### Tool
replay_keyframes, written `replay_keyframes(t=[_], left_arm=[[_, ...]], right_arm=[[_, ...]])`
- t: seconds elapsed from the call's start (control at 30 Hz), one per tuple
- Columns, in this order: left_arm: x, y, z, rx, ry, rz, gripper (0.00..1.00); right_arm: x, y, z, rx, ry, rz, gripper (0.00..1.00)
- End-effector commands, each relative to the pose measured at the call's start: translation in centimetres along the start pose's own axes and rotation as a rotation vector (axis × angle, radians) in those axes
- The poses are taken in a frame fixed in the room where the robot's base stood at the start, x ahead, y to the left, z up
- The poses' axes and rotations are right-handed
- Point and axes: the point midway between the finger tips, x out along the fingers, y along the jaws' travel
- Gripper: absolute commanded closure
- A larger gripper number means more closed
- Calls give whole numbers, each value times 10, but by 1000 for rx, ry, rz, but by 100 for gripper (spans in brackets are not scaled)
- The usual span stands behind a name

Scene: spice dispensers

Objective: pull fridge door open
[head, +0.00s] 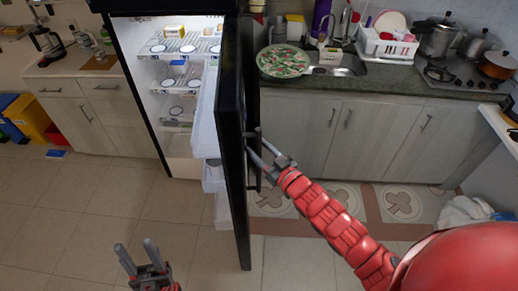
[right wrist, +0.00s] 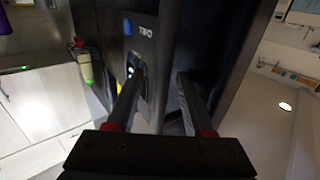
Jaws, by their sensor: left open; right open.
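The black fridge door (head: 232,120) stands swung well open, nearly edge-on in the head view, with white shelves on its inner side. The lit fridge interior (head: 180,100) shows to its left. My right gripper (head: 262,152) is at the outer face of the door, beside the dark handle (head: 254,170). In the right wrist view its two fingers (right wrist: 158,95) are apart in front of a dark door surface; whether the handle lies between them is unclear. My left gripper (head: 136,254) is open and empty, low in front of the fridge, apart from the door.
A counter (head: 380,82) with a sink, dish rack (head: 388,44) and pots runs along the back right. A left counter (head: 70,65) holds a coffee maker. Blue and yellow bins (head: 28,118) stand at far left. The tiled floor (head: 90,210) in front of the fridge is clear.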

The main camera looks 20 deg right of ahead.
Motion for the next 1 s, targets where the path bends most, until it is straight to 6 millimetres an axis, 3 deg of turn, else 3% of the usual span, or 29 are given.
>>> replay_keyframes(t=[0.37,0.77,0.8,1.0], left_arm=[[-2,0,0,0,0,0,50],[-9,0,2,0,0,0,50],[10,0,-2,0,-1,0,50],[47,-2,-8,0,0,0,50]], right_arm=[[-6,1,3,0,-4,2,48],[-62,1,4,0,-6,4,48],[-64,0,-4,7,-11,1,48],[-87,0,-6,6,-12,1,48]])
